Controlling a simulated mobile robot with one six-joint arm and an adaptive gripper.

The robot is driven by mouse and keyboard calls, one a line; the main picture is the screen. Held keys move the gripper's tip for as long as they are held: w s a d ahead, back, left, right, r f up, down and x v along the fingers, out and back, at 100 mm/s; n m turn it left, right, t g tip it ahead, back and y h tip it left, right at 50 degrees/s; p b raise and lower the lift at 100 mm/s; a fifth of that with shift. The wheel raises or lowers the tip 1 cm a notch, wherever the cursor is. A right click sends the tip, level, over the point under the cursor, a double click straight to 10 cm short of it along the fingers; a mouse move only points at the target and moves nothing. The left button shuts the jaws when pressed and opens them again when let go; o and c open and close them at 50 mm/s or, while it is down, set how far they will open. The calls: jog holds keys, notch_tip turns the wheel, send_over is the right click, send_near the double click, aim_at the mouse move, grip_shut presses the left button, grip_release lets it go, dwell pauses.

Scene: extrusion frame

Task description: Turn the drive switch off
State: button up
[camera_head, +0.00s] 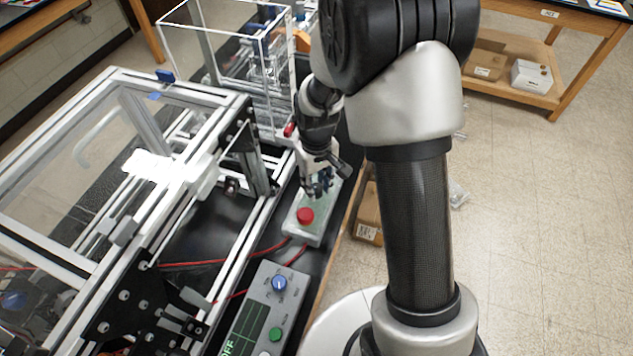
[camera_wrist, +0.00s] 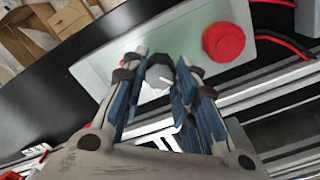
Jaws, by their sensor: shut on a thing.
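A pale grey-green switch box (camera_head: 299,236) stands on the dark bench beside the extrusion frame, with a round red button (camera_head: 305,215) on its near end. In the wrist view the box (camera_wrist: 95,68) shows the red button (camera_wrist: 223,41) at the right and a grey switch knob (camera_wrist: 159,75) with a pale pointer line further left. My gripper (camera_head: 320,190) is over the far end of the box, pointing down. In the wrist view my gripper (camera_wrist: 159,80) has its blue-padded fingers on either side of the knob, shut on it. The knob is hidden by the fingers in the head view.
A control panel (camera_head: 262,292) with a blue knob, a green button and a green-lit display stands nearer, its display partly cut off. Red cables (camera_head: 205,262) run from the box area. The extrusion frame (camera_head: 225,108) is close on the left. Open floor lies right.

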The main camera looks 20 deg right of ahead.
aim_at(317, 187)
jog(key=shift+n, duration=0.9)
jog(key=o, duration=1)
jog(key=shift+o, duration=0.2)
jog(key=shift+r, duration=0.15)
notch_tip(317, 187, up, 12)
